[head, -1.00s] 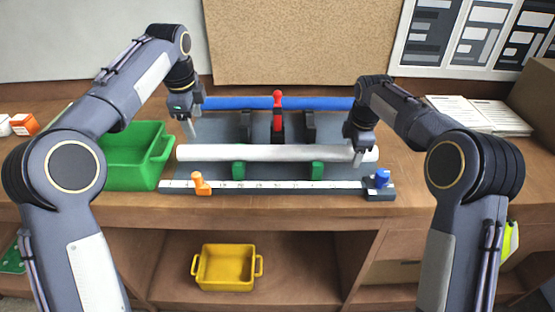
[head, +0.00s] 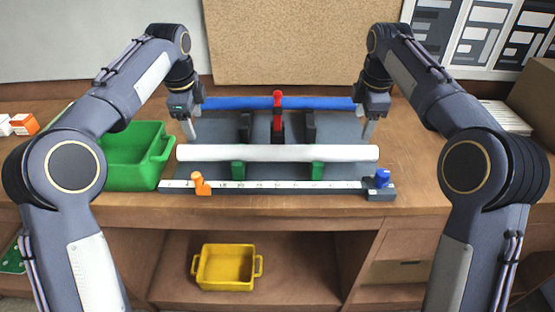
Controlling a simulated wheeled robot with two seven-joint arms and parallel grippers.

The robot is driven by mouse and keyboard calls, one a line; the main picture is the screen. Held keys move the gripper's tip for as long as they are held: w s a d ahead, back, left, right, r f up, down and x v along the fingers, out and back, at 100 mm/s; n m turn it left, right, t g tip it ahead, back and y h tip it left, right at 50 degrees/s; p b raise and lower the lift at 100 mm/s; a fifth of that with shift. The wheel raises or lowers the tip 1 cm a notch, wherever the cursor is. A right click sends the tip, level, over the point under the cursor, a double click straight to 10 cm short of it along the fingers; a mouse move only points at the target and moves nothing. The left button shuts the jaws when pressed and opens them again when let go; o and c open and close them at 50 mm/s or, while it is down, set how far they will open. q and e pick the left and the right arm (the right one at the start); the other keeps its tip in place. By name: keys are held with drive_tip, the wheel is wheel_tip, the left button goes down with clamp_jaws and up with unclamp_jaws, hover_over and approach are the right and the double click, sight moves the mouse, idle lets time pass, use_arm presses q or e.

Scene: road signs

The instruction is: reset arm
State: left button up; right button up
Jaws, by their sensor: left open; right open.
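My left gripper (head: 190,130) is open and empty, pointing down above the left end of a white tube (head: 277,153). My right gripper (head: 368,131) is open and empty, pointing down beyond the tube's right end. The tube lies level across two green supports (head: 237,170) on a grey base. Behind it a blue tube (head: 240,104) lies across dark supports, with a red clamp (head: 278,112) at its middle.
A white ruler strip (head: 275,186) with an orange stop (head: 200,184) and a blue stop (head: 382,179) runs along the front. A green bin (head: 138,158) stands at left. A yellow bin (head: 226,268) sits on the shelf below. Papers (head: 503,118) lie at right.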

drive_tip(key=shift+d, duration=0.1)
